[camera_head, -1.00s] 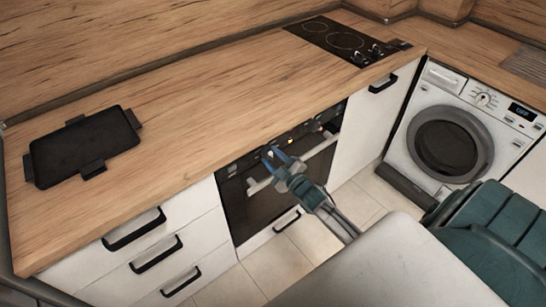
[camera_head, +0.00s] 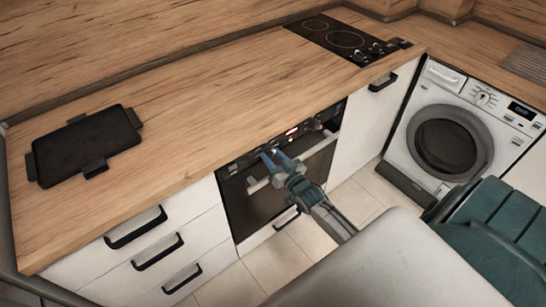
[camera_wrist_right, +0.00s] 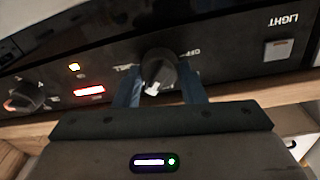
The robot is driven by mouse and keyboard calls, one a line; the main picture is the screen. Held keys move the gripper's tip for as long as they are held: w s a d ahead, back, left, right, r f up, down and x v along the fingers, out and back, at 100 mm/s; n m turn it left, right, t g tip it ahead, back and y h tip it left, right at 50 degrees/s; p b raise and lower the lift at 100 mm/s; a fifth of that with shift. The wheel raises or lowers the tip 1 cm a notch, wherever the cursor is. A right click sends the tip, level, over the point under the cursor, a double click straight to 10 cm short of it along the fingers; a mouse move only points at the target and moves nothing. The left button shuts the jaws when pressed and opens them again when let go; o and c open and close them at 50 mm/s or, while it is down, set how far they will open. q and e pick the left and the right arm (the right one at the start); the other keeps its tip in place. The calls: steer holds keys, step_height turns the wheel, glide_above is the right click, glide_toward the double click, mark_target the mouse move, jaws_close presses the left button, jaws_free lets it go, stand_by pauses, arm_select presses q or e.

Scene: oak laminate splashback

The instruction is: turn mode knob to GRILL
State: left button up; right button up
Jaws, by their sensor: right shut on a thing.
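The mode knob (camera_wrist_right: 158,68), black with a white mark, sits on the black oven control panel (camera_wrist_right: 225,62). In the right wrist view its white mark points down the picture. An upside-down OFF label shows at its upper right, and another label, too blurred to read surely, at its left. My right gripper (camera_wrist_right: 160,88) has one blue finger on each side of the knob and is shut on it. In the head view my right gripper (camera_head: 269,157) is at the oven front (camera_head: 258,205), and its fingers hide the knob. My left gripper is not in view.
Another knob (camera_wrist_right: 24,97), a lit red display (camera_wrist_right: 89,91) and a LIGHT button (camera_wrist_right: 277,49) share the panel. The wooden worktop (camera_head: 200,110) overhangs just above, with a black tray (camera_head: 85,148) at left and a hob (camera_head: 345,40) at back. A washing machine (camera_head: 450,140) stands right.

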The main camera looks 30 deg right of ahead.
steer(key=m, duration=0.6)
steer(key=shift+m+g+b, duration=0.3)
steer(key=shift+b, duration=0.1)
steer(key=m, duration=0.4)
steer(key=shift+m, duration=0.3)
steer(key=o, duration=1)
steer(key=shift+s+r+p, duration=0.15)
steer(key=shift+s+p, duration=0.65)
steer(key=shift+s, duration=4.6)
